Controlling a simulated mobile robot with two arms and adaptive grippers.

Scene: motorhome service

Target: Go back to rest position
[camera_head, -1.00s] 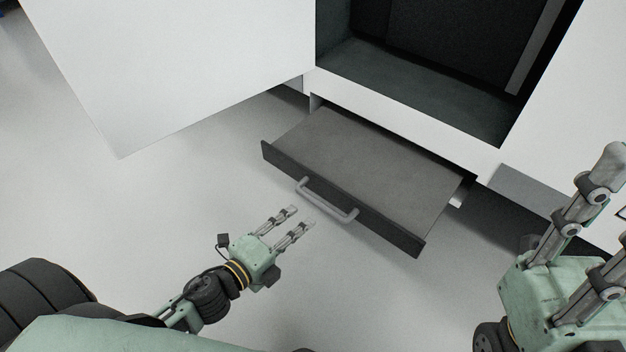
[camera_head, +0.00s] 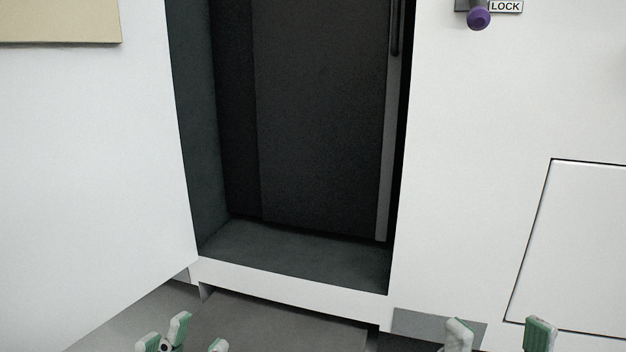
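My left gripper (camera_head: 190,340) shows only as pale and green fingertips at the bottom edge, left of the middle. The tips stand apart with nothing seen between them. My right gripper (camera_head: 499,338) shows as two upright fingertips at the bottom right, set wide apart and empty. The rest of both grippers and the arms are below the view. Both grippers are in front of the white vehicle wall.
The grey pull-out step (camera_head: 275,325) juts out under the doorway; its front and handle are out of view. The dark doorway (camera_head: 310,120) stands open. A white door panel (camera_head: 85,160) is at the left. A purple knob (camera_head: 479,18) by a LOCK label and a hatch (camera_head: 580,245) are at the right.

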